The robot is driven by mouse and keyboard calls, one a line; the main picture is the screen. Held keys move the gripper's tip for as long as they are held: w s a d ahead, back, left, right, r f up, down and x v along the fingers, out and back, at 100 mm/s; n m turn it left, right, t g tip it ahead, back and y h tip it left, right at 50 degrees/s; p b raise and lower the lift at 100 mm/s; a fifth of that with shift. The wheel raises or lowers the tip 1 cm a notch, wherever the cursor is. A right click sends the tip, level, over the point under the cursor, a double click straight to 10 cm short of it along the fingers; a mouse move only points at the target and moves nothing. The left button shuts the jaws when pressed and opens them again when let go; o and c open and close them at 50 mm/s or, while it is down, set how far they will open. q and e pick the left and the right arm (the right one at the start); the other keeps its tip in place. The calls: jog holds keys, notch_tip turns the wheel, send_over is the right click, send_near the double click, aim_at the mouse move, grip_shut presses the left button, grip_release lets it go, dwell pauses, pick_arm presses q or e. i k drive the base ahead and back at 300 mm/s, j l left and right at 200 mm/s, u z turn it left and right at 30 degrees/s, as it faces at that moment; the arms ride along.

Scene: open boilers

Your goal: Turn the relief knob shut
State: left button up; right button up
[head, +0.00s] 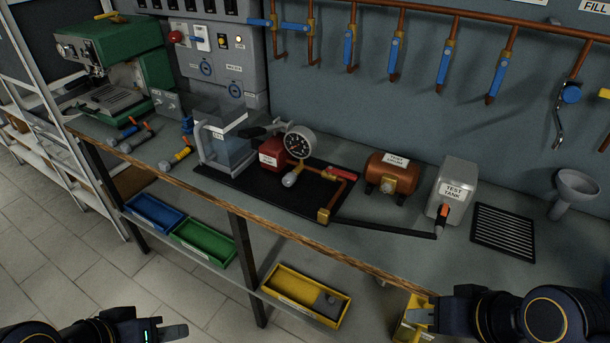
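A small rounded grey knob (290,179), likely the relief knob, sits low at the front of the red test pump (271,153), below a round pressure gauge (299,143). Its label and turned position are too small to read. A clear water box (222,137) stands left of the pump, and a copper pipe with a red-handled valve (338,174) runs to the right. My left gripper (172,332) is at the bottom left edge, in front of the bench and far from the knob. My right gripper (421,315) is at the bottom right, also away from the knob. Whether their fingers are apart is unclear.
The pump stands on a black mat (262,192). To the right are a copper test drum (391,177), a grey test tank (452,188) and a drain grate (503,231). Loose valves (175,159) lie left. Bins (300,294) sit below the wooden bench edge (290,254).

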aim_at(291, 178)
jog(key=j+z, duration=0.15)
jog(key=z, duration=0.3)
jog(key=i+j+z, duration=0.1)
jog(key=z, duration=0.4)
jog(key=j+z, duration=0.25)
jog(key=z, duration=0.2)
jog(key=j+z, duration=0.15)
jog(key=z, duration=0.3)
jog(key=k+j+z, duration=0.25)
jog(key=j, duration=0.25)
jog(key=k+j+z, duration=0.2)
jog(key=j, duration=0.3)
jog(key=k+j+z, duration=0.25)
jog(key=j, duration=0.2)
jog(key=k+j+z, duration=0.25)
jog(key=j, duration=0.15)
jog(key=k+j, duration=0.5)
jog(key=j, duration=0.1)
